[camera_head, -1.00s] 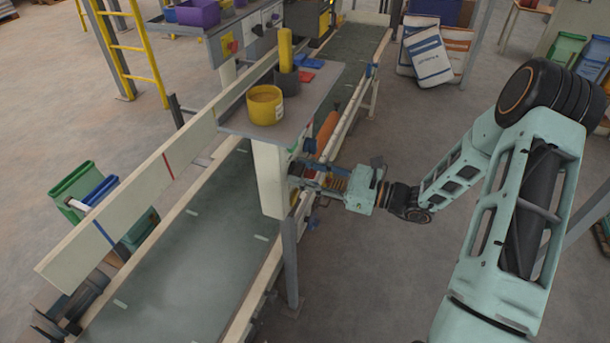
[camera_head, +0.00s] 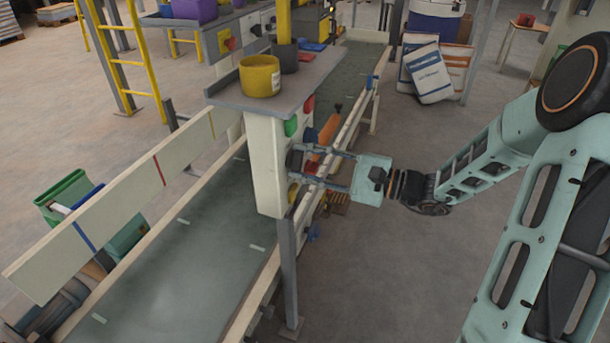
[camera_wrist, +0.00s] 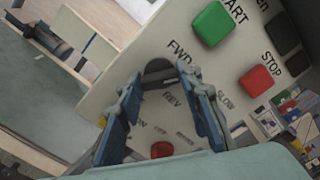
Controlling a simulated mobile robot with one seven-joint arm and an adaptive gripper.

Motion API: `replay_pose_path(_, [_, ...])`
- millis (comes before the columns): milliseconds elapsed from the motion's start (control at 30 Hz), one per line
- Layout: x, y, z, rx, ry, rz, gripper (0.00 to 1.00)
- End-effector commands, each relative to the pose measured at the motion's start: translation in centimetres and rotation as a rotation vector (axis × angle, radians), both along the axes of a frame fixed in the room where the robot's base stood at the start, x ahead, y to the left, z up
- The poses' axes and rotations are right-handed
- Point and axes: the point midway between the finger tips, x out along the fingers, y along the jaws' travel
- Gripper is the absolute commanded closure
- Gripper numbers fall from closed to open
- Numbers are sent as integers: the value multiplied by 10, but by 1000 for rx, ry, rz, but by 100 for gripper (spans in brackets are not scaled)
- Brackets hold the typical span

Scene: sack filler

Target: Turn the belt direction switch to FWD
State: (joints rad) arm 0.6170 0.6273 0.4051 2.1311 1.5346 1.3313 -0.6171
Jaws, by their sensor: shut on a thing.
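The belt direction switch (camera_wrist: 158,70) is a dark round knob on the pale control panel, between the FWD label (camera_wrist: 180,51) and the REV label (camera_wrist: 172,98) in the wrist view. My gripper (camera_wrist: 162,82) is shut on this knob, with one blue-backed finger on each side. Which way the knob points is hard to tell, as the fingers partly hide it. In the head view my gripper (camera_head: 298,161) reaches the right face of the cream control box (camera_head: 265,165) from the right.
In the wrist view a green START button (camera_wrist: 213,23) and a red STOP button (camera_wrist: 256,79) lie close by. Another red button (camera_wrist: 161,149) sits below the switch. A shelf with a yellow tub (camera_head: 260,77) tops the box. The conveyor belt (camera_head: 190,250) runs beside it.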

Motion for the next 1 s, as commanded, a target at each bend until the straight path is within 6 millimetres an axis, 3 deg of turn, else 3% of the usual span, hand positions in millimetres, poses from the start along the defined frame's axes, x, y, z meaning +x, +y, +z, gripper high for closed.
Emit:
replay_pose_path(33, [0, 0, -7, -17, -44, 1, 91])
replay_pose_path(500, [0, 0, -6, -143, -391, 0, 91])
replay_pose_path(1000, [0, 0, -1, -188, -516, 1, 91])
